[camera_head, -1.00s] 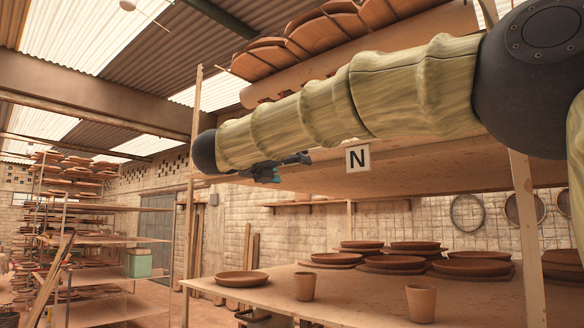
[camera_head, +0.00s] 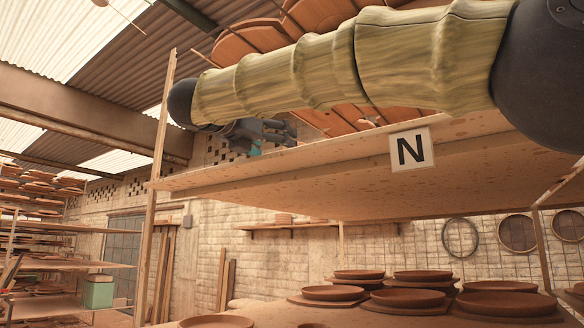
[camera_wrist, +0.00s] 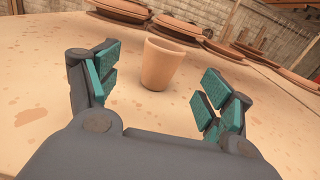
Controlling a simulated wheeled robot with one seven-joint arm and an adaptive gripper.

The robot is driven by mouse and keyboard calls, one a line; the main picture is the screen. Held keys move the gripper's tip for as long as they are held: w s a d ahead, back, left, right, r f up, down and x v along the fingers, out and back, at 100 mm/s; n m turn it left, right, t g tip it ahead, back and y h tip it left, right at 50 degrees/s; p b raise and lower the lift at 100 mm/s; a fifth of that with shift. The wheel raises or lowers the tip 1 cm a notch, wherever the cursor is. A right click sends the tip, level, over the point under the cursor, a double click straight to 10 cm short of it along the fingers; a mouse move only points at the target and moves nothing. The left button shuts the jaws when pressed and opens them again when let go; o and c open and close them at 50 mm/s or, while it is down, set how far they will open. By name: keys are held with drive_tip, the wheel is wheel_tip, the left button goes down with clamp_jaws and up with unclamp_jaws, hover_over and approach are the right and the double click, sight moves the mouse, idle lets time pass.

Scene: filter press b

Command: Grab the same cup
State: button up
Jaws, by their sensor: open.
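A tan clay cup (camera_wrist: 161,65) stands upright on a pale, speckled board (camera_wrist: 55,110) in the wrist view. My gripper (camera_wrist: 160,82) is open, with teal-padded fingers spread to the left and right of the cup. The cup is just beyond the palm, roughly centred, with visible gaps on both sides. In the head view my gripper (camera_head: 287,133) is at the height of the upper shelf (camera_head: 290,178), which bears a sign with N (camera_head: 411,150). I cannot clearly make out this cup in the head view.
Clay plates (camera_wrist: 190,28) lie behind the cup in the wrist view. More plates (camera_head: 415,298) stand on the lower shelf. A wooden post (camera_head: 158,195) rises close to the arm's end. The board around the cup is mostly clear.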

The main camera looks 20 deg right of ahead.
sight(284, 148)
drive_tip(key=shift+s+d+r+p, duration=0.2)
drive_tip(key=shift+d+r+p, duration=0.35)
drive_tip(key=shift+d, duration=0.35)
drive_tip(key=w, duration=0.1)
drive_tip(key=w+d, duration=0.1)
drive_tip(key=w+f, duration=0.1)
drive_tip(key=shift+w+d+p, duration=0.2)
drive_tip(key=shift+d+p, duration=0.1)
drive_tip(key=shift+d, duration=0.1)
drive_tip(key=shift+s+d+r+p, duration=0.25)
drive_tip(key=shift+p, duration=0.15)
drive_tip(key=shift+d+p, duration=0.25)
drive_tip(key=shift+p, duration=0.05)
drive_tip(key=x, duration=0.1)
drive_tip(key=p+x, duration=0.2)
drive_tip(key=x, duration=0.1)
drive_tip(key=shift+w+a+f, duration=0.15)
drive_tip(key=shift+w+f, duration=0.15)
drive_tip(key=shift+f, duration=0.05)
drive_tip(key=shift+s, duration=0.2)
drive_tip(key=shift+w, duration=0.15)
drive_tip(key=c, duration=1.2)
drive_tip(key=shift+o, duration=0.2)
